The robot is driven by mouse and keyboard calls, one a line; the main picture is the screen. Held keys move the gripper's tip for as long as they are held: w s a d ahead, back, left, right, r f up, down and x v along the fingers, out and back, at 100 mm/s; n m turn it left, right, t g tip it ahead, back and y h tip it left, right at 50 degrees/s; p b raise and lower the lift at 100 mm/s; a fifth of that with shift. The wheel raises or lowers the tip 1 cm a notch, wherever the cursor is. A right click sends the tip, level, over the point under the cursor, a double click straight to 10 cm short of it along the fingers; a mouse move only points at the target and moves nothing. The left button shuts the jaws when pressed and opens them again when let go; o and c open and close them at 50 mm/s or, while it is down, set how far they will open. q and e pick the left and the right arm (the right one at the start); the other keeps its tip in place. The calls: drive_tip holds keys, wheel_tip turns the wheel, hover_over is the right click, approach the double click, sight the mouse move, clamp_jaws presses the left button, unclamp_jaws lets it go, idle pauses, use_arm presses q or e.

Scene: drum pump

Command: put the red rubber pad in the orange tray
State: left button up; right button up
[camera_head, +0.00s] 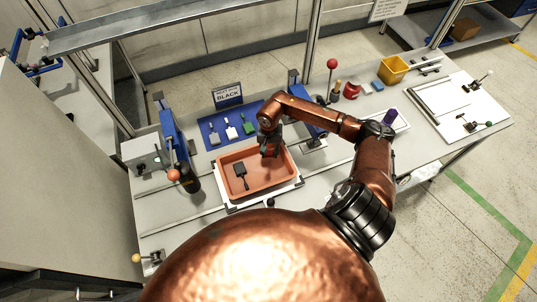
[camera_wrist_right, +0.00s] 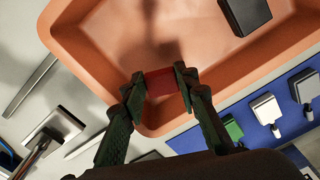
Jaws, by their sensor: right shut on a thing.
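The orange tray (camera_head: 258,187) stands on the workbench in the head view, and its floor and walls fill much of the right wrist view (camera_wrist_right: 110,45). My right gripper (camera_head: 269,151) is over the far part of the tray. In the right wrist view its fingers (camera_wrist_right: 160,82) are shut on the red rubber pad (camera_wrist_right: 161,81), with the tray behind it. I cannot tell how high the pad is above the tray floor. In the head view the gripper hides the pad. My left gripper is not in view.
A black paddle-like piece (camera_head: 240,171) lies in the tray, left of my right gripper. A blue mat (camera_head: 205,131) with several similar pieces lies behind the tray, with a sign (camera_head: 228,95) reading BLACK. A yellow bin (camera_head: 393,70) stands at the back right.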

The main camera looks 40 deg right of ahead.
sight(269, 153)
drive_tip(key=shift+w+f, duration=0.2)
drive_tip(key=shift+f, duration=0.05)
wheel_tip(269, 153, down, 3)
drive_tip(key=shift+w+r+p, duration=0.15)
drive_tip(key=shift+p, duration=0.7)
drive_tip(key=shift+f, duration=0.4)
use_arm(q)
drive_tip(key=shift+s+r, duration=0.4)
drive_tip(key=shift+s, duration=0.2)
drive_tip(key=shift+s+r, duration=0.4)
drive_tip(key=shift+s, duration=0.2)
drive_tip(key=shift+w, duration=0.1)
use_arm(e)
drive_tip(key=shift+f+b, duration=0.2)
drive_tip(key=shift+b, duration=0.1)
drive_tip(key=o, duration=0.9)
drive_tip(key=shift+r, duration=0.1)
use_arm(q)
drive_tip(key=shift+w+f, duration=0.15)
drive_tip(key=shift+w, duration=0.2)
